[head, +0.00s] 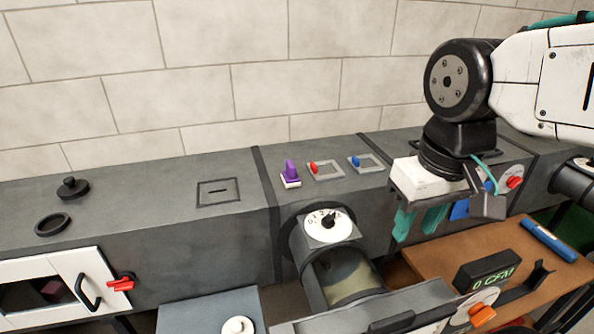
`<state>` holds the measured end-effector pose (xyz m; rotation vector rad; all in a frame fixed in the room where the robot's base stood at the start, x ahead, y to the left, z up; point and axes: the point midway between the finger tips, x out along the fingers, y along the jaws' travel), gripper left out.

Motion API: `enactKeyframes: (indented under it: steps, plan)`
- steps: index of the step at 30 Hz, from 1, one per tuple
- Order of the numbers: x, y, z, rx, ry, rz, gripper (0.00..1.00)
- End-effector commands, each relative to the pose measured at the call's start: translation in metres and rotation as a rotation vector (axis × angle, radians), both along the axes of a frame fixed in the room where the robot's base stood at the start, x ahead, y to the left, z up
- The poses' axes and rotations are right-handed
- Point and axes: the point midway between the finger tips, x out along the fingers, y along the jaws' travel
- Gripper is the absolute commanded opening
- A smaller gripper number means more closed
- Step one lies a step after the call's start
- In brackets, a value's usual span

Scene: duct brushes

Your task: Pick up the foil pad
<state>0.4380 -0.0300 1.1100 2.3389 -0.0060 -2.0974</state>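My gripper (418,226) hangs at the right of the head view, pointing down in front of the grey duct and near the left end of the brown bench. Its two teal fingers are apart, with a gap between them and nothing seen in it. I cannot make out a foil pad for certain. A blue flat piece (460,210) shows partly behind the gripper; what it is, I cannot tell. The gripper and wrist hide part of the duct and bench there.
A long grey duct (150,190) runs along the brick wall. On it stand a purple piece (291,170), two square frames (325,171) and a black knobbed lid (72,188). The brown bench (440,262) holds a blue bar (548,240) and a CFM display (487,276).

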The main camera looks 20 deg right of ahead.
Motion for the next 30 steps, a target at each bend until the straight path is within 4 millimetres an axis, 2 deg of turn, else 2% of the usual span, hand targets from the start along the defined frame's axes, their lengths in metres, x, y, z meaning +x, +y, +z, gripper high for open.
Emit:
enactKeyframes:
  steps: [6, 10, 15, 21, 25, 30]
  plan:
    - [0.074, 0.005, 0.027, 0.002, 0.031, 0.002, 0.35]
    - [0.127, 0.010, 0.035, 0.003, 0.049, 0.002, 0.35]
    - [0.198, 0.018, 0.034, 0.003, 0.070, 0.003, 0.35]
    - [0.276, 0.027, 0.016, 0.003, 0.092, 0.004, 0.35]
    - [0.311, 0.033, 0.002, 0.003, 0.103, 0.003, 0.35]
    - [0.335, 0.037, -0.009, 0.003, 0.109, 0.003, 0.35]
